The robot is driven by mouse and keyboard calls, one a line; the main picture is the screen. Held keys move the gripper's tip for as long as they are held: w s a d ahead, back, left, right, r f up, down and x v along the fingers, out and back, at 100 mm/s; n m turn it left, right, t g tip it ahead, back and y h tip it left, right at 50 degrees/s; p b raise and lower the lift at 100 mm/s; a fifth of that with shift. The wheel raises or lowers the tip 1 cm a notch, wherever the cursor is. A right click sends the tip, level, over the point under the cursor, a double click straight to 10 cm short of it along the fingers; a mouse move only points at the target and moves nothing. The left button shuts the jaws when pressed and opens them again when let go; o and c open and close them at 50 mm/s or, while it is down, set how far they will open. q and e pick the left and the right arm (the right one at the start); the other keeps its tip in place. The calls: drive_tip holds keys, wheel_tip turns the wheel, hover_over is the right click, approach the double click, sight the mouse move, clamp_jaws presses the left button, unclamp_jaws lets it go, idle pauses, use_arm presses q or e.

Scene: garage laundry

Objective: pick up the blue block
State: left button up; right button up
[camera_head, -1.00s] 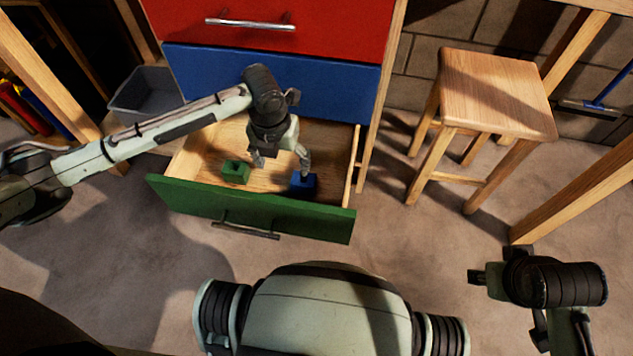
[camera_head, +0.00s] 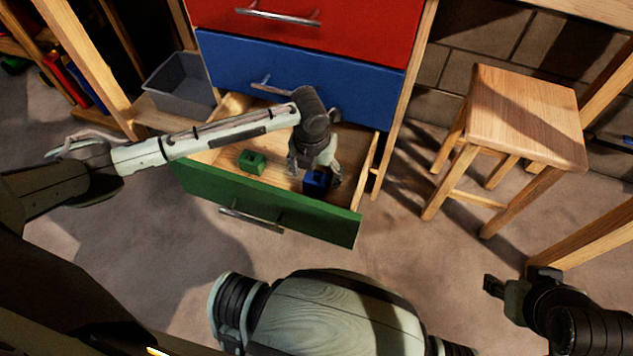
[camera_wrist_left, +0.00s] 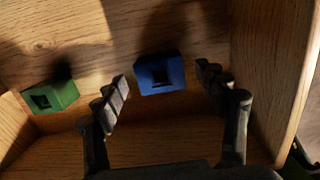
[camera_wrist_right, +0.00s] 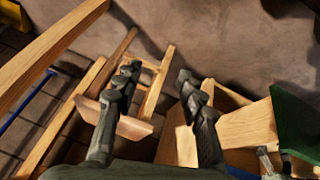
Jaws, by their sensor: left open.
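The blue block (camera_head: 316,181) lies on the floor of the open green-fronted drawer (camera_head: 270,213), toward its right side. It has a square hole in its top. My left gripper (camera_head: 318,172) is over the drawer at the blue block. In the left wrist view the blue block (camera_wrist_left: 159,75) lies between and slightly beyond the two open fingertips (camera_wrist_left: 165,82), with a gap on both sides. My right gripper (camera_head: 505,285) is away from the drawer at the lower right. In the right wrist view its fingers (camera_wrist_right: 158,85) are apart with nothing held.
A green block (camera_head: 252,161) with a hole lies in the same drawer, left of the blue one. A blue drawer (camera_head: 350,90) and a red drawer (camera_head: 370,25) are above. A wooden stool (camera_head: 525,110) stands right; a grey bin (camera_head: 180,85) stands left.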

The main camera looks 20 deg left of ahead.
use_arm(q)
drive_tip(key=shift+w+f, duration=0.15)
drive_tip(key=shift+f, duration=0.95)
drive_tip(key=c, duration=1.2)
use_arm(e)
drive_tip(key=shift+w+a+r+t, duration=0.25)
drive_tip(key=shift+w+a, duration=0.1)
drive_tip(key=shift+w, duration=0.15)
drive_tip(key=shift+w+a+r+t, duration=0.1)
drive_tip(key=shift+w+a+t, duration=0.15)
drive_tip(key=shift+w+a, duration=0.15)
